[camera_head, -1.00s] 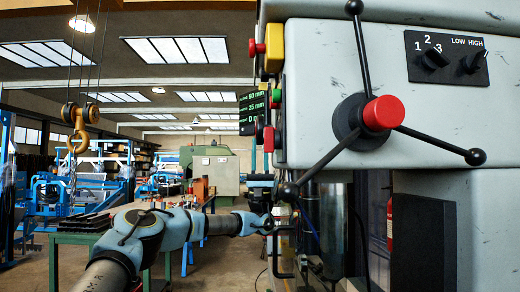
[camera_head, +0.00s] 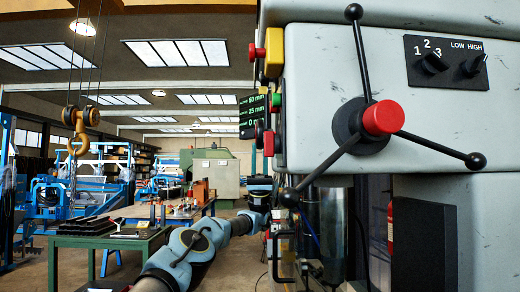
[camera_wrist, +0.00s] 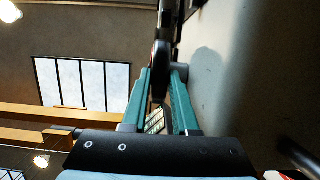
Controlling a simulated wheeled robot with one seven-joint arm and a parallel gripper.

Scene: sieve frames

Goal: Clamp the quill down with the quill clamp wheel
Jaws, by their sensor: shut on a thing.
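In the wrist view a dark wheel (camera_wrist: 160,62), which looks like the quill clamp wheel, is seen nearly edge-on against the machine's grey side. The two teal fingers of my gripper (camera_wrist: 160,82) stand on either side of its lower rim, and my gripper is shut on it. In the head view my wrist rises beside the left edge of the drill press head (camera_head: 330,90), below the green readout. My fingertips and the held wheel are hard to make out there. The quill (camera_head: 332,225) appears to be the shiny vertical cylinder under the head.
A three-armed feed handle with a red hub (camera_head: 383,117) sticks out in front of the head. A green workbench (camera_head: 105,238) with tools stands at the left. A crane hook (camera_head: 78,135) hangs farther left.

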